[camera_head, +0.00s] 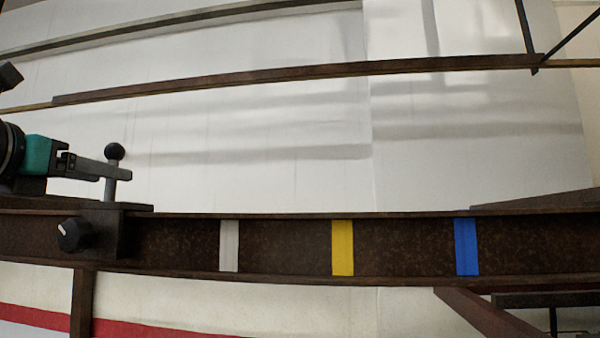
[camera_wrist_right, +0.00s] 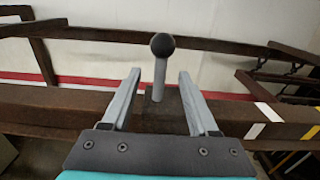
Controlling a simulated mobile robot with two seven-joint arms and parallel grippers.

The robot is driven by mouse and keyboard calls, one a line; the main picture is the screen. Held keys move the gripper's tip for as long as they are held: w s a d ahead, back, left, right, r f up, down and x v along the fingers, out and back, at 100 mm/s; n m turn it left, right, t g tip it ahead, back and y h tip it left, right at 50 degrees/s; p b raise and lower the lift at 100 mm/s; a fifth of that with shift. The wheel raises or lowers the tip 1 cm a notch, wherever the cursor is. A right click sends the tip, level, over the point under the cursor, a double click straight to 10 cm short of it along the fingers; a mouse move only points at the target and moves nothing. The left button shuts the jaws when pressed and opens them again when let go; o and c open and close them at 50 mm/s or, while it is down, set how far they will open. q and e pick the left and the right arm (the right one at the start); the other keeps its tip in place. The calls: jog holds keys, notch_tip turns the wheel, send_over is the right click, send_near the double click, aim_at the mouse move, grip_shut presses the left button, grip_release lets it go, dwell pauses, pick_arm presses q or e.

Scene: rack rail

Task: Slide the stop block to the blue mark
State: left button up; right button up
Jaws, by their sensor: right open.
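The dark stop block (camera_head: 122,232) sits on the brown rail (camera_head: 290,247) at the left, with a black round knob (camera_head: 72,235) on its front. An upright grey post with a black ball (camera_head: 114,151) rises from the block. My right gripper (camera_head: 118,172) comes in from the left at the post. In the wrist view its two open fingers (camera_wrist_right: 160,76) stand either side of the post, with gaps showing. The blue mark (camera_head: 466,246) is on the rail far to the right of the block. My left gripper is not in view.
A white mark (camera_head: 229,246) and a yellow mark (camera_head: 343,247) lie on the rail between the block and the blue mark. The rail's face there is clear of objects. Another brown beam (camera_head: 300,76) runs behind, and braces (camera_head: 490,312) show at lower right.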

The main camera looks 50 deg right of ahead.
jog(key=shift+x, duration=1.3)
jog(key=shift+c, duration=0.2)
grip_shut()
dwell(0.6)
